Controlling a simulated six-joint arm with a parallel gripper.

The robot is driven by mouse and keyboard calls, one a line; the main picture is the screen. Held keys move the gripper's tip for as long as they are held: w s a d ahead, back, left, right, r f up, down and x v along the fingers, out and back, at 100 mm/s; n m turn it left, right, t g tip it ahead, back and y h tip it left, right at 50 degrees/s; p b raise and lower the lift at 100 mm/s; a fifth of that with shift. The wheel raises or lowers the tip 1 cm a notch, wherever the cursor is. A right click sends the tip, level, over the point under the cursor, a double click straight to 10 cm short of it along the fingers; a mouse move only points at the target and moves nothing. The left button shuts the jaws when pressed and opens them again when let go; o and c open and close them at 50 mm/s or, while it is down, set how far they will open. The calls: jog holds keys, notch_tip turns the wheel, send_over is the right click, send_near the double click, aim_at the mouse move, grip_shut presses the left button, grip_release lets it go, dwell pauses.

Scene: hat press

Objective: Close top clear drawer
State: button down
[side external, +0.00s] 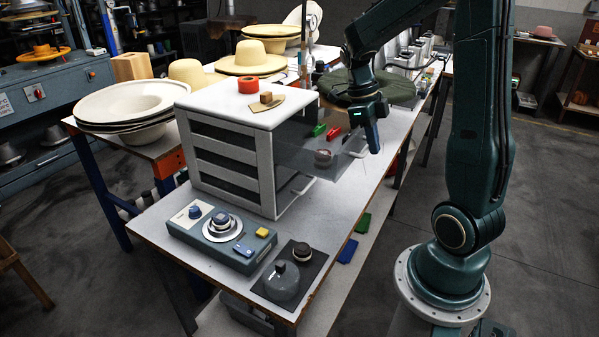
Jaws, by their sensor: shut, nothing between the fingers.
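The white cabinet (228,140) stands on the workbench. Its top clear drawer (305,150) is pulled out toward the right, with a light handle (355,152) at its front. A dark round item (323,157) shows in or through the drawer. My gripper (375,150) is shut and empty, pointing down beside the drawer front and close to the handle. I cannot tell whether it touches the handle.
A blue-grey control box (218,235) and a dark mat (306,262) with round items lie at the bench's near end. Straw hats (250,60) stand behind.

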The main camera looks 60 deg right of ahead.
send_over(334, 152)
jog(key=w, duration=0.2)
jog(key=shift+w, duration=0.15)
jog(key=shift+s, duration=0.2)
dwell(0.4)
